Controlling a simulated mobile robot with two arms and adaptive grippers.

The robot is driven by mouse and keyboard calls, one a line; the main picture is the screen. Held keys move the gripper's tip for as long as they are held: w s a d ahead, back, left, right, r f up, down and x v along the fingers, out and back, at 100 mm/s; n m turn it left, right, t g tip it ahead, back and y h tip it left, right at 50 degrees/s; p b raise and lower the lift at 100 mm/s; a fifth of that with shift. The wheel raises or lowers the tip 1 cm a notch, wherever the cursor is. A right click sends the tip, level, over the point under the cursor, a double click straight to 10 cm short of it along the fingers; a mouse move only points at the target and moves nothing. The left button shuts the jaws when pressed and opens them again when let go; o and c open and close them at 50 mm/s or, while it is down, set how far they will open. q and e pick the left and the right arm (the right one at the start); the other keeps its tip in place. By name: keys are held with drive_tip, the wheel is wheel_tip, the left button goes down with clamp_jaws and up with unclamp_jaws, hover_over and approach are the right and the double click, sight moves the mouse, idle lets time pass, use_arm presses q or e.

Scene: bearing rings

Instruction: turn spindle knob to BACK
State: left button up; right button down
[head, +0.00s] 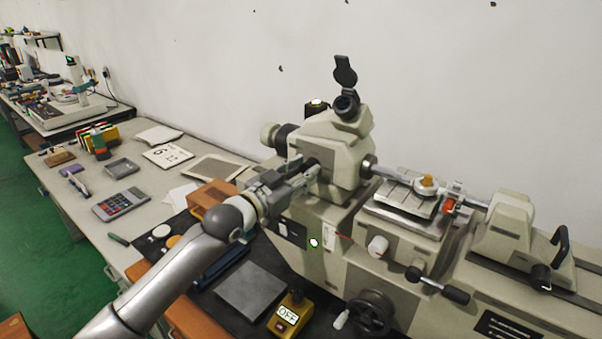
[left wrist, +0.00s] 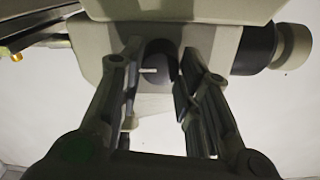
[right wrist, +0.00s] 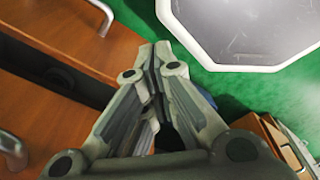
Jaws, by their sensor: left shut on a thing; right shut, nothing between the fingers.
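The spindle knob is a dark round knob with a white pointer line, on the front of the beige headstock (head: 335,143). In the left wrist view the knob (left wrist: 158,62) sits between the two fingers. My left gripper (head: 308,170) reaches in from the left and is shut on the knob; its fingers also show in the left wrist view (left wrist: 158,80). In the head view the gripper hides most of the knob, and I cannot read its position labels. My right gripper (right wrist: 154,58) is shut and empty, away from the machine, above drawers and green floor.
A yellow switch box reading OFF (head: 290,314) and a grey plate (head: 252,291) lie in front of the machine. A handwheel (head: 371,312) projects at the front. A calculator (head: 121,204) lies on the bench. An octagonal tray (right wrist: 250,30) is near my right gripper.

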use_arm(q)
drive_tip(key=shift+n, duration=0.3)
drive_tip(key=n+p, duration=0.1)
drive_tip(key=n, duration=0.3)
drive_tip(key=n+p, duration=0.1)
drive_tip(key=n, duration=0.4)
drive_tip(key=n+p, duration=0.2)
drive_tip(key=n, duration=0.3)
drive_tip(key=shift+f+n+t+p, duration=0.1)
drive_tip(key=shift+n+t+p, duration=0.2)
drive_tip(key=shift+n+p, duration=1.05)
drive_tip(key=shift+n+b, duration=0.45)
drive_tip(key=shift+n, duration=0.2)
drive_tip(key=o, duration=1)
